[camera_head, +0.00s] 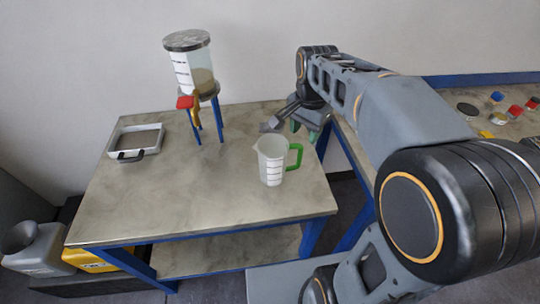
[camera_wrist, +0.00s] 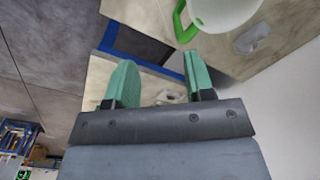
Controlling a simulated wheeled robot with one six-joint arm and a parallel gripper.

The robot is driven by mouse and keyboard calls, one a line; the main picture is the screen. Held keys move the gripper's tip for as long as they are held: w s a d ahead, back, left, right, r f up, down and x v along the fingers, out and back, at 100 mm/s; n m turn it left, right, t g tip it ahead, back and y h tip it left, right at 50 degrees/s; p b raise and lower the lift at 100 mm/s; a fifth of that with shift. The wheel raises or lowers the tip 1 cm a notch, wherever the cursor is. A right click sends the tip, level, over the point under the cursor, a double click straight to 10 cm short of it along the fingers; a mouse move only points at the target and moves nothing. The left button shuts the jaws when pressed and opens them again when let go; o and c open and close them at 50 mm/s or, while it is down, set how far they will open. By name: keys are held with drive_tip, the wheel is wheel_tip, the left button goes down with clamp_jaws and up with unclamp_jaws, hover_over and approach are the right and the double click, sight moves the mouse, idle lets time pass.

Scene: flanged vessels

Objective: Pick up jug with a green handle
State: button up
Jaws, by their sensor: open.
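The jug (camera_head: 271,161) is white and translucent with dark graduation marks and a green handle (camera_head: 294,157) on its right side. It stands upright on the table, right of the middle. In the wrist view, part of the jug (camera_wrist: 222,12) and its green handle (camera_wrist: 182,22) show at the top edge. My gripper (camera_head: 297,128) is above and behind the jug, near the table's back right edge. In the wrist view its green fingers (camera_wrist: 160,82) are apart with nothing between them. The jug is beyond the fingertips and not touched.
A clear vessel (camera_head: 191,66) on a blue-legged stand is at the back of the table (camera_head: 150,205). A white tray (camera_head: 136,141) with a black handle lies at the left. A second table (camera_head: 440,92) at right carries small coloured items. The table's front is clear.

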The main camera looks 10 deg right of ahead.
drive_tip(key=w+r+m+g+p, duration=0.2)
drive_tip(key=w+m, duration=0.5)
drive_tip(key=w, duration=0.1)
drive_tip(key=m, duration=0.1)
hover_over(294, 144)
drive_tip(key=w, duration=0.1)
drive_tip(key=shift+g, duration=0.3)
wheel_tip(294, 144, down, 8)
drive_tip(key=shift+w, duration=0.1)
drive_tip(key=shift+s+f+p, duration=0.2)
drive_tip(key=shift+f+p, duration=0.05)
drive_tip(key=shift+f, duration=0.75)
drive_tip(key=shift+s+f+p, duration=0.15)
drive_tip(key=shift+f+p, duration=0.05)
drive_tip(key=shift+f, duration=0.85)
drive_tip(key=shift+s+f+p, duration=0.2)
drive_tip(key=shift+f+p, duration=0.05)
drive_tip(key=shift+f, duration=0.75)
clamp_jaws()
